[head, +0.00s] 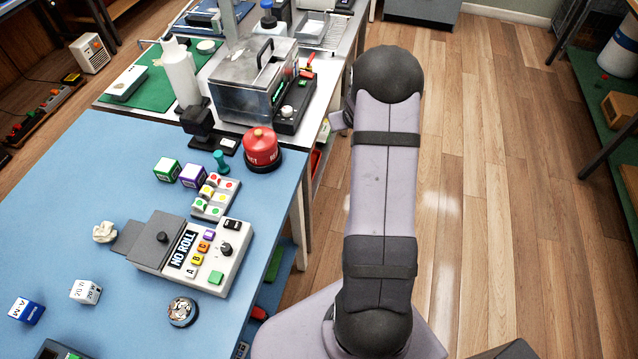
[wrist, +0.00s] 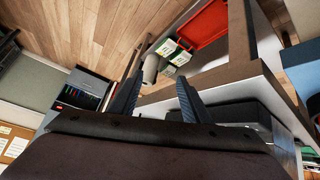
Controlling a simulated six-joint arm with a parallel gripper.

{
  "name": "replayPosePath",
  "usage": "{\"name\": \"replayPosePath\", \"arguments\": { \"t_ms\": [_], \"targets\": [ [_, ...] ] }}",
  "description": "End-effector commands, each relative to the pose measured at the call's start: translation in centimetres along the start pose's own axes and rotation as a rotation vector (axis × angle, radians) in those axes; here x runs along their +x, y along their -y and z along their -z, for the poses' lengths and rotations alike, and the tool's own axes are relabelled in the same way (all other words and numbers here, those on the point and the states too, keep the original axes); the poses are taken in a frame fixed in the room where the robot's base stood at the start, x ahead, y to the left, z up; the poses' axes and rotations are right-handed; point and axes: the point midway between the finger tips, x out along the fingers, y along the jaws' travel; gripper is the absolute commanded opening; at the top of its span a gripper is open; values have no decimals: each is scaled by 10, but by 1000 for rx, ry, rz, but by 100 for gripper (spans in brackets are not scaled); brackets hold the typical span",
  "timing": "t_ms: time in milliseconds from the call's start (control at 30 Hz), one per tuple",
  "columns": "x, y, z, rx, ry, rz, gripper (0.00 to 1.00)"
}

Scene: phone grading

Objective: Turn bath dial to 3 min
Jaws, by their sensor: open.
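The bath (head: 254,82) is a metal box with a dark handle on its lid, standing on the far bench in the head view. A black control panel (head: 296,106) runs along its right side, with a small green display. The pale round dial (head: 287,112) sits at the panel's near end; its setting is too small to read. My gripper (wrist: 157,100) is open and empty in the wrist view, its two dark fingers apart. In the head view my arm hides most of it, to the right of the bath. I cannot make out the dial in the wrist view.
A white bottle (head: 181,76) stands left of the bath. A red button (head: 261,147) and a dark stand (head: 197,122) are in front of it. The blue table (head: 60,210) holds a grading console (head: 215,262) and several cubes. Wooden floor (head: 480,130) lies right of the bench.

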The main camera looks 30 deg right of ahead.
Motion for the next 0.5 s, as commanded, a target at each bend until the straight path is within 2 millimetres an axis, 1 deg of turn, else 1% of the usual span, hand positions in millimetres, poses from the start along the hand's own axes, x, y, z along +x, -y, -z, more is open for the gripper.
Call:
{"name": "replayPosePath", "arguments": {
  "t_ms": [33,267,500],
  "targets": [
    [-7,1,-4,10,36,-9,43],
    [-33,9,-32,59,209,-37,43],
    [-63,24,-59,103,369,-39,43]
  ]
}}
